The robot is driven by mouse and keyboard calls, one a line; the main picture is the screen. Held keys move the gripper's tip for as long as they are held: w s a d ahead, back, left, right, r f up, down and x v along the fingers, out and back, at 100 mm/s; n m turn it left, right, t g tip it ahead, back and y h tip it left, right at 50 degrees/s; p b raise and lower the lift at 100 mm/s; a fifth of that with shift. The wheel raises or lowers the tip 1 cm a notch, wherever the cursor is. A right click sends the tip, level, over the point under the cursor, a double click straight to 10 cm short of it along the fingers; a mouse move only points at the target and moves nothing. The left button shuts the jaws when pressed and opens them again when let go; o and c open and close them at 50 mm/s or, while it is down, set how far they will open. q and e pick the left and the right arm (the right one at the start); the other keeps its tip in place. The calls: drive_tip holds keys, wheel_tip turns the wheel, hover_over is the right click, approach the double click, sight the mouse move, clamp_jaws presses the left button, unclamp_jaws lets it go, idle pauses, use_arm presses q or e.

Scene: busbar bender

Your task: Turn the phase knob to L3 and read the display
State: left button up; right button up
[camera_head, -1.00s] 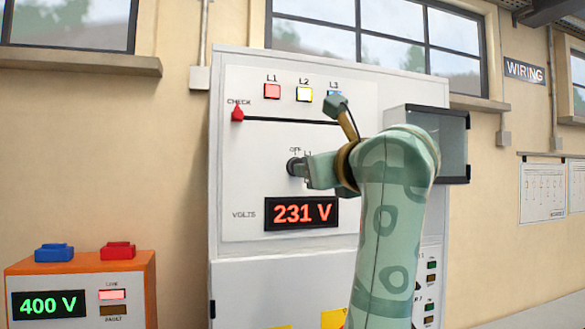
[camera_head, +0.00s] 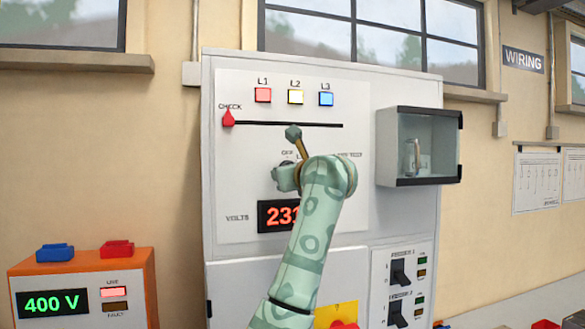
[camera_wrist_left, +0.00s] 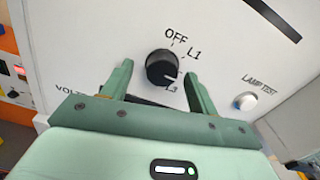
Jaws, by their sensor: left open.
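The black phase knob (camera_wrist_left: 162,67) is on the white panel, with OFF above it, L1 at its upper right and L3 at its lower right. Its white pointer mark faces right and slightly down; a finger hides part of the label ring. My left gripper (camera_wrist_left: 158,70) is open, with the knob between its fingertips in the picture; I cannot tell whether they touch it. In the head view my left gripper (camera_head: 286,178) covers most of the knob. The red-digit display (camera_head: 276,215) shows "231", its right end hidden by my arm.
A clear-fronted box (camera_head: 420,146) juts out at right. A LAMP TEST button (camera_wrist_left: 246,101) is beside the knob. An orange unit (camera_head: 82,290) reads 400 V.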

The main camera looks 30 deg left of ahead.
use_arm(q)
drive_tip(key=shift+w+d, duration=0.1)
drive_tip(key=shift+w, duration=0.05)
drive_tip(key=c, duration=1)
drive_tip(key=shift+r+m, duration=0.1)
drive_tip(key=shift+m, duration=0.2)
drive_tip(key=shift+r+m+p, duration=0.1)
drive_tip(key=shift+m+p, duration=1.85)
drive_tip(key=shift+m, duration=2.25)
